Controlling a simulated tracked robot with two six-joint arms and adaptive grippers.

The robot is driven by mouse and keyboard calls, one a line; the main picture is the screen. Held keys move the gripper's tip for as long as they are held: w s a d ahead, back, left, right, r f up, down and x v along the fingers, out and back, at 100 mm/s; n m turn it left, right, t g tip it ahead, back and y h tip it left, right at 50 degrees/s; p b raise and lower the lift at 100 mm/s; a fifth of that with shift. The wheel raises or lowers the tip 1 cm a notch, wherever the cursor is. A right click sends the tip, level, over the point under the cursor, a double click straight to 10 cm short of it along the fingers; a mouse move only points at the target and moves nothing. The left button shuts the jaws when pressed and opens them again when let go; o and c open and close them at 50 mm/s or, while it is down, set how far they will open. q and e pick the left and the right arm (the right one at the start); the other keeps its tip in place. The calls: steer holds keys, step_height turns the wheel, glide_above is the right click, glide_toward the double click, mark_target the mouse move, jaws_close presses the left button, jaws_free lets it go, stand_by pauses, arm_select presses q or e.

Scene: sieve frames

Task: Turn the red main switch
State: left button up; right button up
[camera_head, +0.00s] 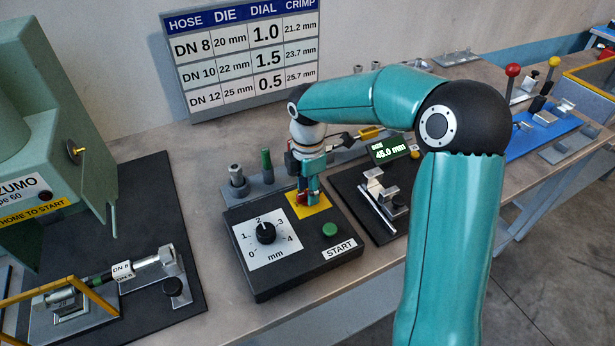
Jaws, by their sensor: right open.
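A black control box (262,284) stands on the bench, with a yellow plate (322,207) at its back right corner. My right gripper (309,201) points down over this plate, and its fingers are open. Small bits of red show between and beside the fingertips, low at the plate; this looks like the red main switch, mostly hidden by the gripper. I cannot tell whether the fingers touch it. My left gripper is not in view.
The box also carries a black dial (266,233) and a green START button (330,229). Fittings stand behind it. A black mat with a metal clamp (376,190) and a display reading 45.0 mm (390,150) are to the right. A green machine (50,110) is at left.

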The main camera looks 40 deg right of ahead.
step_height(320, 180, up, 12)
stand_by(0.5)
steer(key=shift+f, duration=0.15)
